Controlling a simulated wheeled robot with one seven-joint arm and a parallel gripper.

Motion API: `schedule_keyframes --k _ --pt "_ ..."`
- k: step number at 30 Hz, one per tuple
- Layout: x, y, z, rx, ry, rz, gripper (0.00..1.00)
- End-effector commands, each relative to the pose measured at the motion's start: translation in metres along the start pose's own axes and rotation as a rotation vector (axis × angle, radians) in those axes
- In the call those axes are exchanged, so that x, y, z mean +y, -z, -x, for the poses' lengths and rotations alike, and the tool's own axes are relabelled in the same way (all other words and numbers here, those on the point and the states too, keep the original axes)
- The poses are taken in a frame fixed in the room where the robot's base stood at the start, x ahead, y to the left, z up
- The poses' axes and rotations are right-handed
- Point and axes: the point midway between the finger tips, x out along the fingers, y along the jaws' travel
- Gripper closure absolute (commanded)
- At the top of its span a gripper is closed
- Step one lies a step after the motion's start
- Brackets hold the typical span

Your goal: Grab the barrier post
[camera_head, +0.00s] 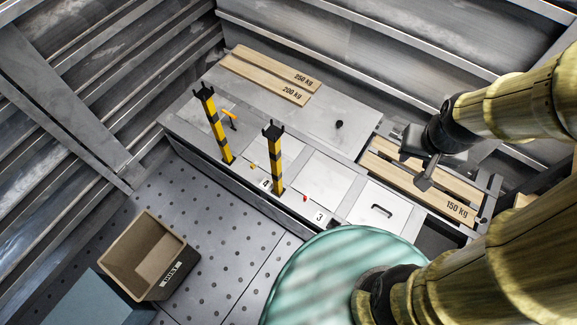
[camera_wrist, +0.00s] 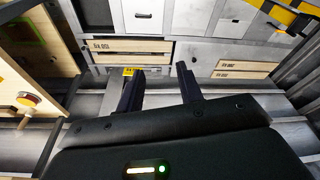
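Two yellow and black barrier posts stand upright on the grey bench in the head view, one at the left (camera_head: 217,126) and one nearer the middle (camera_head: 275,160). Each has a dark forked top. My gripper (camera_head: 417,168) is over the right part of the bench, well to the right of both posts. In the wrist view its two dark fingers (camera_wrist: 160,74) are apart with nothing held between them. A yellow and black piece (camera_wrist: 288,16) shows at the top right of the wrist view; I cannot tell which post it belongs to.
Wooden boards marked 250 kg and 200 kg (camera_head: 270,73) lie at the back of the bench. A board marked 150 kg (camera_head: 425,188) lies below my gripper. An open brown box (camera_head: 149,256) stands on the floor at left. A round greenish surface (camera_head: 325,275) is in front.

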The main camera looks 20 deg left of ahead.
Motion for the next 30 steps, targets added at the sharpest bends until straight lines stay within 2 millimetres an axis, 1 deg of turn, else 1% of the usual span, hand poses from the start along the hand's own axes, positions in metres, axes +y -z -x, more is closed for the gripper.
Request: schedule_keyframes --k 10,11,12,13,14,17,20,21,23,24,26,27,29,30 --pt "0.000 0.000 0.000 0.000 0.000 0.000 0.64" --pt "0.000 0.000 0.000 0.000 0.000 0.000 0.62" --pt "0.000 0.000 0.000 0.000 0.000 0.001 0.54" --pt "0.000 0.000 -0.002 0.001 -0.001 0.004 0.48" --pt "0.000 0.001 -0.004 0.003 -0.002 0.009 0.47" --pt "0.001 0.005 -0.023 0.017 -0.009 0.051 0.47" --pt "0.000 0.014 -0.059 0.050 -0.019 0.143 0.47" --pt "-0.002 0.019 -0.077 0.070 -0.020 0.195 0.47" --pt "-0.006 0.026 -0.109 0.103 -0.014 0.283 0.47" --pt "-0.011 0.031 -0.131 0.129 -0.005 0.348 0.47" --pt "-0.021 0.037 -0.164 0.170 0.018 0.447 0.47" --pt "-0.029 0.040 -0.185 0.199 0.040 0.509 0.47" --pt "-0.043 0.042 -0.216 0.244 0.081 0.601 0.47" --pt "-0.053 0.042 -0.237 0.275 0.114 0.660 0.47"
